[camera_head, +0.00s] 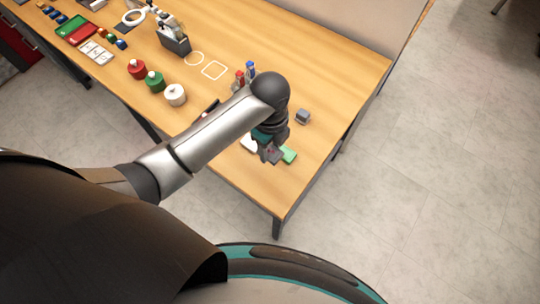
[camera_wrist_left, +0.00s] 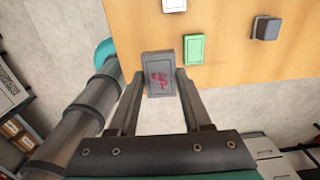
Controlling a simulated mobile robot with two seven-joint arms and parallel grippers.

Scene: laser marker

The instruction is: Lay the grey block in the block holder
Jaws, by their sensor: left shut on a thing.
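My left gripper (camera_head: 269,153) is shut on the grey block (camera_wrist_left: 159,73), which bears a red mark on its face. In the left wrist view the block sits between the two fingertips. The gripper is near the table's front right end, close beside a green block (camera_wrist_left: 193,49) in the picture. A small grey box-like thing (camera_head: 303,116) stands on the table behind the gripper; it also shows in the wrist view (camera_wrist_left: 265,27). I cannot tell surely which thing is the block holder. My right gripper is not in view.
A white block (camera_head: 248,143) lies left of the green one, partly hidden by my arm. Red and blue items (camera_head: 245,74), red, green and white round pieces (camera_head: 155,81) and a dark grey stand (camera_head: 174,41) are farther back. The table's right end is mostly clear.

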